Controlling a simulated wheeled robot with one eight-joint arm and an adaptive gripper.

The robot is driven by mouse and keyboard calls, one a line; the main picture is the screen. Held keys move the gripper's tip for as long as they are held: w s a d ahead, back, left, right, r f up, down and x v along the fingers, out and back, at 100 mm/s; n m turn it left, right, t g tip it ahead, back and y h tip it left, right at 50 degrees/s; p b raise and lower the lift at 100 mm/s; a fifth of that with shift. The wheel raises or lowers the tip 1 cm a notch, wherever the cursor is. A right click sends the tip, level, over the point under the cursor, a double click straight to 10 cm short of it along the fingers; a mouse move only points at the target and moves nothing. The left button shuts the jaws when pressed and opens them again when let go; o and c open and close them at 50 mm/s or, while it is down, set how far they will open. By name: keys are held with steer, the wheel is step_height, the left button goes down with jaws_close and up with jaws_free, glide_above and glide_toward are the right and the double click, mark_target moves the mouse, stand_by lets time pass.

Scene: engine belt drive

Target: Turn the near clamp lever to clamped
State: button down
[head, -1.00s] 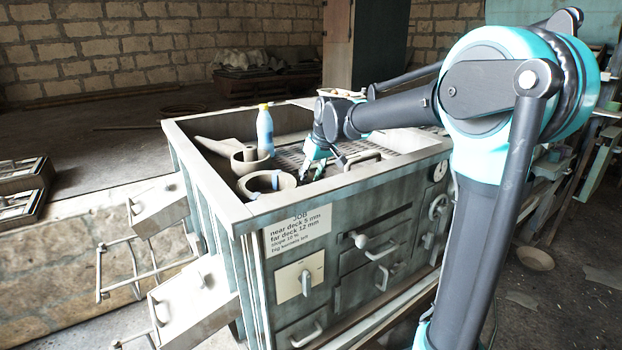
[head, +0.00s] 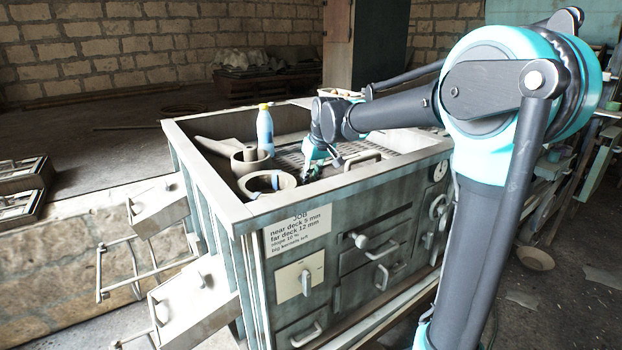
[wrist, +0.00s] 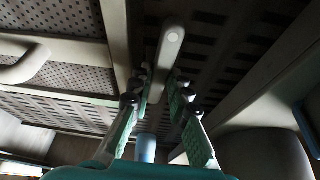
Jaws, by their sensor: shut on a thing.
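In the wrist view a pale bar with a rounded end, which looks like the near clamp lever (wrist: 172,38), runs between the green-padded fingers of my gripper (wrist: 158,88). The fingers are shut on it. The bar's lower part is partly hidden between the fingers. In the head view my gripper (head: 310,168) reaches down inside the open top of the machine, close to its near wall; the lever cannot be made out there.
The machine's rim (head: 205,178) surrounds the gripper. A blue bottle (head: 265,130) and a pale ring (head: 248,187) stand to its left. A bar handle (head: 366,158) is close on its right.

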steer(key=m, duration=0.2)
steer(key=m+h, duration=0.1)
steer(key=m, duration=0.1)
steer(key=shift+a+t+h, duration=0.15)
steer(key=shift+t+h, duration=0.15)
steer(key=m+h, duration=0.1)
steer(key=m, duration=0.3)
steer(key=shift+a+m+h, duration=0.1)
steer(key=shift+m+h, duration=0.2)
steer(key=shift+h, duration=0.1)
steer(key=m, duration=0.2)
steer(key=m+h, duration=0.1)
steer(key=m, duration=0.1)
steer(key=shift+a+g+h, duration=0.1)
steer(key=shift+g+h, duration=0.2)
steer(key=shift+g, duration=0.1)
steer(key=shift+w+m+g+h, duration=0.1)
steer(key=shift+m+g+h, duration=0.4)
steer(key=shift+m, duration=1.6)
steer(key=c, duration=1.4)
jaws_free()
steer(key=shift+c, duration=0.2)
